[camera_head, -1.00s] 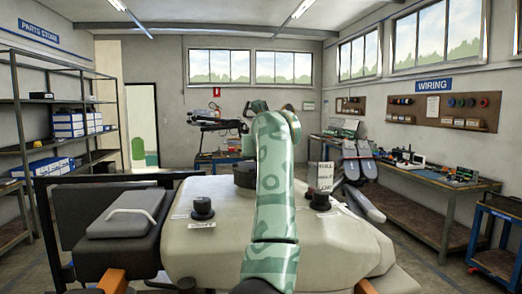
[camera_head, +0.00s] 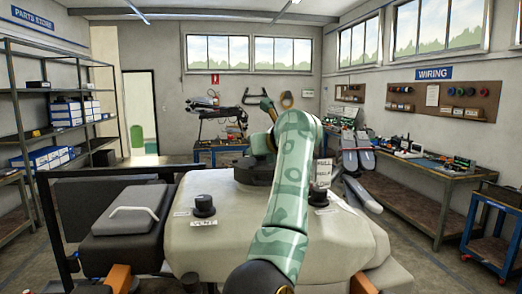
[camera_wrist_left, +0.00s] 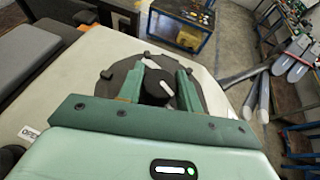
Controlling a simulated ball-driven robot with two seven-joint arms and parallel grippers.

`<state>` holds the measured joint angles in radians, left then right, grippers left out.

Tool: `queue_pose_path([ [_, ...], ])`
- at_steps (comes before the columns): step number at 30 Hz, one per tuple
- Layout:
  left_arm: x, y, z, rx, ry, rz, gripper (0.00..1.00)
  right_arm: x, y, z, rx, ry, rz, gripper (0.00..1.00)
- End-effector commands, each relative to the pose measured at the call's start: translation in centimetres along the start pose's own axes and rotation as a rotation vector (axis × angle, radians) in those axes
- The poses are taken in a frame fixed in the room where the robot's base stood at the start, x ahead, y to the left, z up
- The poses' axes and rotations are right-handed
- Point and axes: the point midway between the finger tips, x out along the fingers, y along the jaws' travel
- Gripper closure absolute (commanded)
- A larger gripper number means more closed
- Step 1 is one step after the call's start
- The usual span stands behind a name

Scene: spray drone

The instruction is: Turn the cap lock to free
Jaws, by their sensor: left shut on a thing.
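The dark round cap (camera_head: 253,172) sits on top of the pale drone tank (camera_head: 235,235), partly hidden behind my left arm in the head view. In the left wrist view the cap (camera_wrist_left: 113,71) has lugs on its rim and a raised dark knob (camera_wrist_left: 156,88) in its middle. White marks show on and beside the knob. My left gripper (camera_wrist_left: 158,82) has its two green fingers on either side of the knob, shut on it. In the head view my arm hides the fingers. My right gripper is not in view.
A black knob (camera_head: 204,206) marked VENT stands left on the tank; another (camera_head: 319,197) stands right by a level label. A dark box with a handle (camera_head: 125,222) is at left. Folded grey drone arms (camera_head: 362,190) stick out at right. A workbench (camera_head: 420,175) runs along the right wall.

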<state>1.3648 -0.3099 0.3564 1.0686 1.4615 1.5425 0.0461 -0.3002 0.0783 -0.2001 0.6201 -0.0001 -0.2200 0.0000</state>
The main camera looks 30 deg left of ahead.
Motion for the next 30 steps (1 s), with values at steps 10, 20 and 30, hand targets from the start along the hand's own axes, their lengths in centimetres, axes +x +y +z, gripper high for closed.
queue_pose_path([
  [10,0.0,0.0,0.0,-0.001,0.001,-0.001,0.43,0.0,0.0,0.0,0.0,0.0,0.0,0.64],
  [20,-3.8,-0.1,-0.2,-0.003,0.0,-0.004,0.43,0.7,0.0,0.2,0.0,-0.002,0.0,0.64],
  [30,-12.8,-0.1,0.0,-0.001,-0.003,-0.002,0.43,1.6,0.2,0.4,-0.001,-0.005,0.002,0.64],
])
